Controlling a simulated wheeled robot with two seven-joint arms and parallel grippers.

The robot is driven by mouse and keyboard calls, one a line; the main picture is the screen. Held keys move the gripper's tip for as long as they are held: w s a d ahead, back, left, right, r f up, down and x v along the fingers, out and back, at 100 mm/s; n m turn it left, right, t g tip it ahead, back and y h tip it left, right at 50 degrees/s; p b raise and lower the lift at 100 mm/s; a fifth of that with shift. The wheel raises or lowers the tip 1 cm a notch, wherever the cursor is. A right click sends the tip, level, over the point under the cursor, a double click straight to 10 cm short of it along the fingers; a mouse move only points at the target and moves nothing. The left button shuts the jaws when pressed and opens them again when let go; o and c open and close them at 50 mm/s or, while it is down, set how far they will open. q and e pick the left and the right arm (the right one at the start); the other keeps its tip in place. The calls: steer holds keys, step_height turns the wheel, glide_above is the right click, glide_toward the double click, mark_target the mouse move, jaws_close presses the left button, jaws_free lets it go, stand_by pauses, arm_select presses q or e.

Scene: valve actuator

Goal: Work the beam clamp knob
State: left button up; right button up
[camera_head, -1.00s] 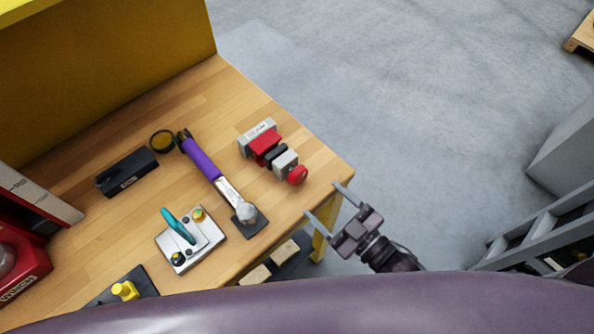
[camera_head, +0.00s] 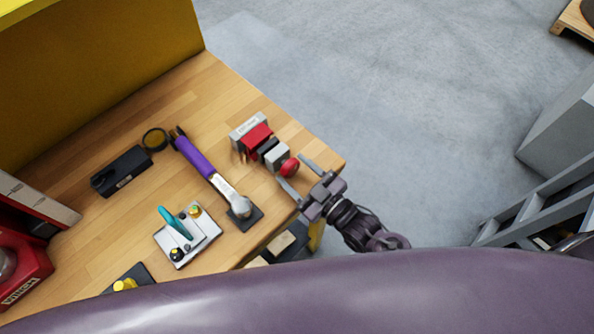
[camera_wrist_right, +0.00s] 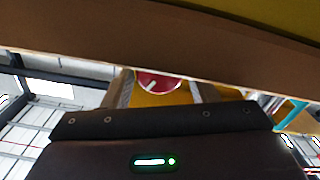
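The beam clamp (camera_head: 257,140) stands near the right edge of the wooden table, with grey and red blocks in a row. Its round red knob (camera_head: 289,167) is at the end facing my right arm. My right gripper (camera_head: 291,169) is open, its two fingertips apart on either side of the knob. I cannot tell whether they touch it. In the right wrist view the red knob (camera_wrist_right: 158,80) with a white mark shows between the two fingers, its upper part hidden by a brown band. My left gripper is not in view.
A purple-handled tool (camera_head: 196,158) lies left of the clamp, and a grey plate with a teal lever (camera_head: 174,221) is nearer me. A black box (camera_head: 121,171) lies farther left. A yellow panel (camera_head: 90,70) bounds the back.

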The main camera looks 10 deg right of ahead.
steer(key=c, duration=0.6)
steer(key=m+p, duration=0.1)
steer(key=m, duration=0.1)
steer(key=shift+r+m+p, duration=0.15)
steer(key=shift+m+p, duration=0.2)
steer(key=shift+m, duration=0.05)
steer(key=shift+m+p, duration=0.85)
steer(key=shift+m, duration=1.05)
steer(key=o, duration=1)
